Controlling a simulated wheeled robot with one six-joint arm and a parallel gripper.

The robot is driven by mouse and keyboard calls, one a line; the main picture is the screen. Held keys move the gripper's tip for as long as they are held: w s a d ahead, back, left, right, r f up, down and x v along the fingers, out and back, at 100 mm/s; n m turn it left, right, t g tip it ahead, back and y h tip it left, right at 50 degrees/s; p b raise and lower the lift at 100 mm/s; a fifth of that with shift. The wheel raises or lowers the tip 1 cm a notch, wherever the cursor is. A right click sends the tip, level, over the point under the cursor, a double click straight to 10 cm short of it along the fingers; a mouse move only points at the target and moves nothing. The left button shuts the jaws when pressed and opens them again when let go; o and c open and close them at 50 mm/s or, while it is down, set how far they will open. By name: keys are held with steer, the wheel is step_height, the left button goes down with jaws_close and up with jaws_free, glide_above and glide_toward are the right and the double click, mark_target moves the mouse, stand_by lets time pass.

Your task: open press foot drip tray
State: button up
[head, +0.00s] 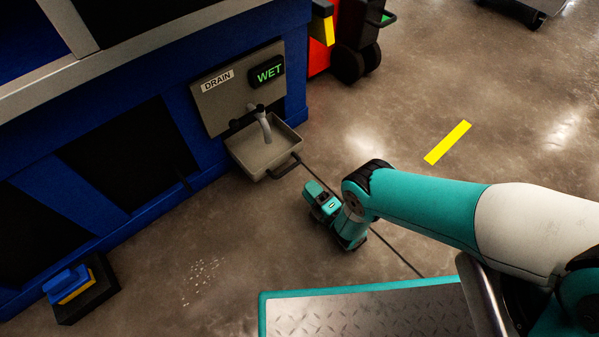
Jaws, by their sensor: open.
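A grey drip tray (250,151) with a black bar handle (284,168) juts out from the foot of the blue press (150,206), below a plate marked DRAIN. A grey spout (262,124) points down into it. I cannot tell whether the tray sits fully in or partly out. My gripper (312,192) is open at the end of my teal and white arm, low over the floor, to the right of and nearer than the handle. It looks apart from the handle. Its fingers are small and partly hidden by its own body.
A lit sign (267,71) reads WET above the spout. A blue and yellow pedal on a black base (74,287) stands on the floor at lower left. A red and black wheeled unit (340,42) stands behind the press corner. The floor around the handle looks clear.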

steer(key=shift+p+v, duration=0.5)
steer(key=shift+v, duration=1.65)
steer(key=shift+w, duration=0.1)
